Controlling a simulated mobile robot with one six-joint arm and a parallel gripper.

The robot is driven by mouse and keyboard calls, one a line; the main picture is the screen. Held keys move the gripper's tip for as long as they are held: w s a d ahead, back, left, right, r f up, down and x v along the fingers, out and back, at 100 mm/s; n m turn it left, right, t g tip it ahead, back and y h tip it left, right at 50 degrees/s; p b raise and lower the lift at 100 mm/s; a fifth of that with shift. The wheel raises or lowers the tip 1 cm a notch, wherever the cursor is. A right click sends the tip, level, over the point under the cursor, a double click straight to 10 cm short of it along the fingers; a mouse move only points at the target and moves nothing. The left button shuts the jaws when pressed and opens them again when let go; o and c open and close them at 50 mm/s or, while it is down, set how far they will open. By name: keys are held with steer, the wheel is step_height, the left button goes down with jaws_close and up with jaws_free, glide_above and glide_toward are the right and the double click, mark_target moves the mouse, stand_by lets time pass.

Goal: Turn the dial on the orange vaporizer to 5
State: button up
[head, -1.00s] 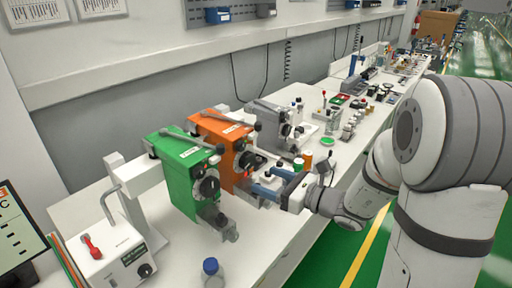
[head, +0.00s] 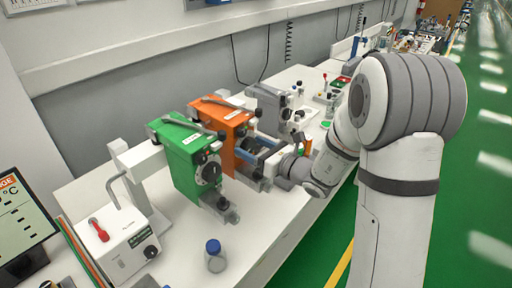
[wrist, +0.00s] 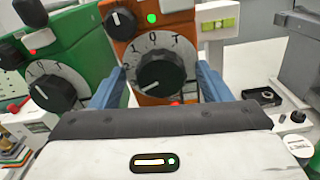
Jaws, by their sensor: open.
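The orange vaporizer (head: 222,125) stands on the bench between a green vaporizer (head: 180,150) and a grey one (head: 268,103). In the wrist view the orange vaporizer (wrist: 165,28) faces me, its black dial (wrist: 162,73) in front of a pale round scale with dark marks. I cannot read the dial's setting surely. My gripper (wrist: 159,76) is open, with one blue finger left and one right of the dial, apart from the knob. In the head view my gripper (head: 254,148) reaches the orange front from the right and hides the dial.
The green vaporizer's dial (wrist: 54,90) is close left of my left finger. A white box with a red switch (head: 115,240) and a blue-capped bottle (head: 215,258) stand nearer on the bench. Small items crowd the bench beyond.

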steer(key=shift+c, duration=0.2)
steer(key=c, duration=0.9)
steer(key=shift+d, duration=0.15)
steer(key=shift+b, duration=0.3)
